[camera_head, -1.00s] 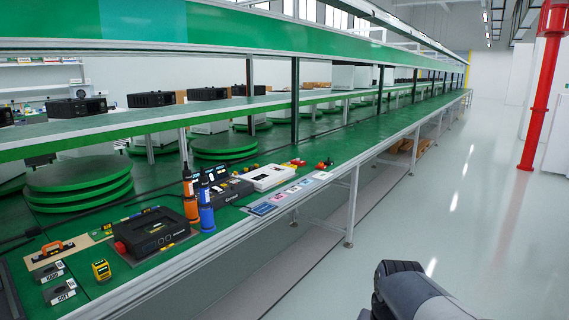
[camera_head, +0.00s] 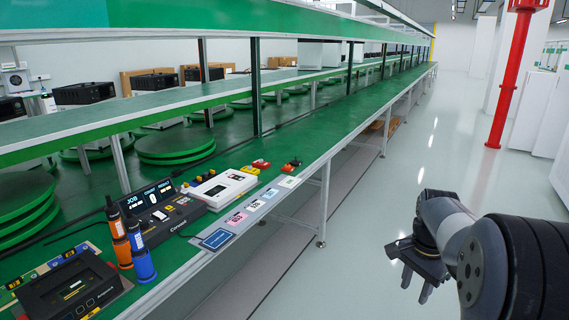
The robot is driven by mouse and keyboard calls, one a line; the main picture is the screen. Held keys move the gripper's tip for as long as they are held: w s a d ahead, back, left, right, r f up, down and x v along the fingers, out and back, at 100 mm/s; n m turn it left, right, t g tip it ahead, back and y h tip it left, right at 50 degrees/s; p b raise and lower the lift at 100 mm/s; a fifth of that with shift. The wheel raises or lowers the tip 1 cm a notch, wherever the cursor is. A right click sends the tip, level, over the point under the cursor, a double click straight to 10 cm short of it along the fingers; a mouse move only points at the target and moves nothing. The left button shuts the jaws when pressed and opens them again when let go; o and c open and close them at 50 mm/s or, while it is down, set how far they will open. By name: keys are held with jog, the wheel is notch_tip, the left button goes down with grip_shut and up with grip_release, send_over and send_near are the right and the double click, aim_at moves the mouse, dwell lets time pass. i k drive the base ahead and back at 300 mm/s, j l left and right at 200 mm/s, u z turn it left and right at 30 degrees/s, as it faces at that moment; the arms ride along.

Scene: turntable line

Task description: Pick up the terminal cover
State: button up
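No part in view can be told for certain as the terminal cover. A black device (camera_head: 98,284) lies at the lower left on the green bench (camera_head: 290,148), partly cut off by the frame. My gripper (camera_head: 415,283) hangs over the floor at the right, well clear of the bench. Its dark fingers point down and look apart, with nothing seen between them.
An orange driver (camera_head: 120,246) and a blue driver (camera_head: 142,262) stand upright beside the device. A black console (camera_head: 168,216), a white box (camera_head: 222,187) and several cards lie farther along. The aisle floor (camera_head: 395,170) is clear.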

aim_at(254, 172)
jog(key=i+l, duration=0.1)
jog(key=i, duration=1.05)
jog(key=i+l+u, duration=0.1)
jog(key=i, duration=0.5)
jog(key=i+l+u, duration=0.1)
jog(key=i+u, duration=0.2)
jog(key=u, duration=0.15)
jog(key=i+l+u, duration=0.2)
jog(key=u, duration=0.2)
jog(key=i+l+u, duration=0.3)
jog(key=u, duration=0.15)
jog(key=i+l+u, duration=0.2)
jog(key=l+u, duration=0.2)
jog(key=i+l+u, duration=0.15)
jog(key=l+u, duration=0.2)
jog(key=l, duration=0.15)
jog(key=i+l+u, duration=0.1)
jog(key=l+u, duration=0.25)
jog(key=l, duration=0.15)
